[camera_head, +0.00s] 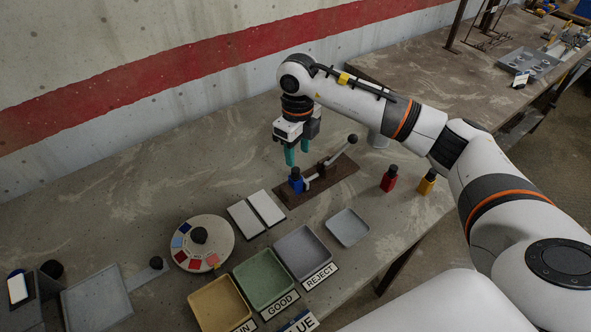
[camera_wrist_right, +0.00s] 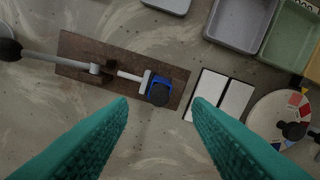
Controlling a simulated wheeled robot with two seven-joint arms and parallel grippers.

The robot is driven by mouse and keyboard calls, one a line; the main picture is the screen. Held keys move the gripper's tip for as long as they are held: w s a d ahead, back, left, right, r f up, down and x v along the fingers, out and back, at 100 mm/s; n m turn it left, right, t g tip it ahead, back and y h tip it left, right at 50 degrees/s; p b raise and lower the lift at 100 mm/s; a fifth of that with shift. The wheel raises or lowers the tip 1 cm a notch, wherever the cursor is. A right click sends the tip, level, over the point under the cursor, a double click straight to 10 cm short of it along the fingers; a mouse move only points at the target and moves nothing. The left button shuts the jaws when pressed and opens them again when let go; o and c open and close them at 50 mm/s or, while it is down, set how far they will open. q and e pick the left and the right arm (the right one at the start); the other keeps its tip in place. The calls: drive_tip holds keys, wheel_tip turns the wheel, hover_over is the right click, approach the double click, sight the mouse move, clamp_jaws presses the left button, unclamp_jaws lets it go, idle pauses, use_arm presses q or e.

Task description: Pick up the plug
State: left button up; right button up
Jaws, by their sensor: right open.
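A blue plug with a black top (camera_head: 296,182) stands at the left end of a brown plate on the table. It also shows in the right wrist view (camera_wrist_right: 160,92), against the end of a metal toggle clamp (camera_wrist_right: 100,68). A red one (camera_head: 389,178) and a yellow one (camera_head: 427,182), both with black tops, stand to the right on the table. My right gripper (camera_head: 297,156) is open and empty, its teal fingers pointing down above and just behind the blue plug. In the wrist view the plug lies between and just beyond the fingertips. My left gripper is not in view.
The clamp's ball-ended lever (camera_head: 352,139) rises right of the blue plug. Two white plates (camera_head: 256,214) and a round colour dial (camera_head: 202,243) lie to the left. Yellow, green (camera_head: 264,279) and grey trays sit in front, with a small grey tray (camera_head: 347,228) beside them.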

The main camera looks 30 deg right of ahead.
sight(296, 170)
drive_tip(key=shift+w+f+p, duration=0.15)
drive_tip(key=shift+f+p, duration=0.45)
drive_tip(key=shift+f, duration=0.9)
drive_tip(key=shift+w+f+p, duration=0.1)
drive_tip(key=shift+f+p, duration=0.45)
drive_tip(key=shift+f, duration=0.9)
drive_tip(key=shift+a, duration=0.1)
clamp_jaws()
